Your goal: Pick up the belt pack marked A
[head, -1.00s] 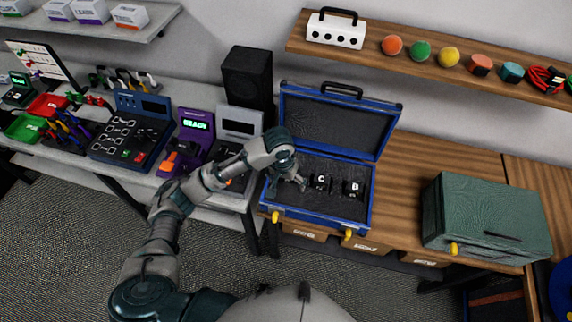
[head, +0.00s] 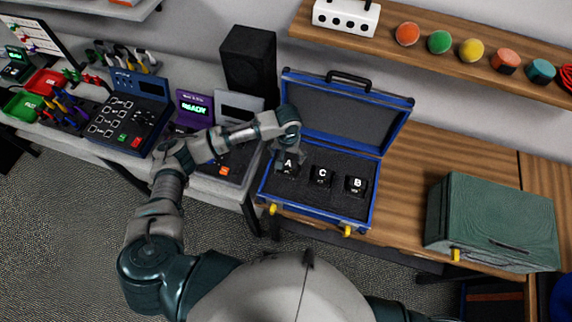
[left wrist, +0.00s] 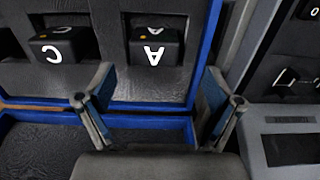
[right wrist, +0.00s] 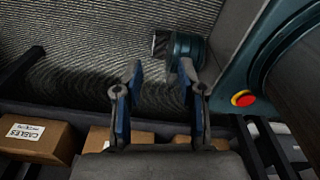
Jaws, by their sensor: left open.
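The belt pack marked A (head: 288,167) is a small black block with a white letter, in the left slot of the open blue case (head: 318,213). The left wrist view shows it upside down (left wrist: 155,48), seated in dark foam. My left gripper (head: 290,153) is above and behind it, over the case. In the left wrist view my left gripper (left wrist: 158,82) is open and empty, with pack A between and beyond its fingertips. Packs C (head: 321,176) and B (head: 356,185) sit to the right. My right gripper (right wrist: 160,72) is open and empty, away from the case.
The case lid (head: 345,112) stands open behind the packs. A black speaker (head: 248,62) and grey device stand left of the case. A green box (head: 490,222) is on the wooden table to the right. A shelf with coloured balls (head: 440,42) hangs above. Cardboard boxes (right wrist: 35,138) show below.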

